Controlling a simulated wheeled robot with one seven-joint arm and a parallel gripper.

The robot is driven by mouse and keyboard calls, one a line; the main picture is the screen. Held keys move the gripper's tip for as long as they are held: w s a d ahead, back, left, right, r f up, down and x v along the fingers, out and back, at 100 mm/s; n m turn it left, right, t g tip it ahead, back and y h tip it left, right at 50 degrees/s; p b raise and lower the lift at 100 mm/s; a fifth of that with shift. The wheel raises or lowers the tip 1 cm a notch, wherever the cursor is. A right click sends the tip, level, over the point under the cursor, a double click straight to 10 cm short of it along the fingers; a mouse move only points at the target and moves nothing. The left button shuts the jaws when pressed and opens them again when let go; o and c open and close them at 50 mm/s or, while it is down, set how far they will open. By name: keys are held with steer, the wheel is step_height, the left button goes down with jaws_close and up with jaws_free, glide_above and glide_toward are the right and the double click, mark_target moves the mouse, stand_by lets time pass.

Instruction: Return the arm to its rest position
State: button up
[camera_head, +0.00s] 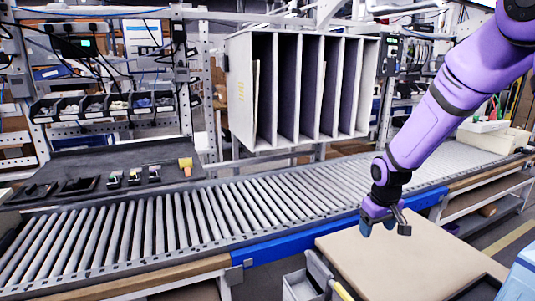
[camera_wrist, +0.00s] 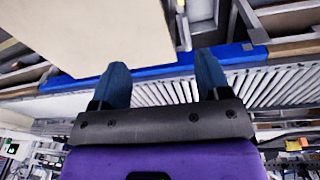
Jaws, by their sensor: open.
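My gripper (camera_head: 378,226) hangs at the end of my purple arm on the right side of the head view. It is above the near edge of the conveyor and the far edge of the beige table top. In the wrist view my gripper (camera_wrist: 161,84) shows two blue fingers spread apart, with nothing between them. Beyond the fingers are the blue rail and the beige table top. No held object shows in either view.
A roller conveyor (camera_head: 150,232) crosses the scene, with a blue rail (camera_head: 300,240) along its near side. The beige table top (camera_head: 400,262) is bare where visible. A grey divided rack (camera_head: 243,90) hangs behind the conveyor. A dark shelf (camera_head: 110,160) holds small items at left.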

steer(key=s+r+m+t, duration=0.2)
steer(key=s+r+t, duration=0.1)
steer(key=s+r, duration=1.7)
steer(key=s+r+m, duration=0.1)
steer(key=s+r, duration=0.2)
steer(key=s, duration=0.7)
steer(key=shift+d+r+t, duration=0.2)
steer(key=shift+r+t, duration=0.1)
steer(key=shift+r, duration=0.1)
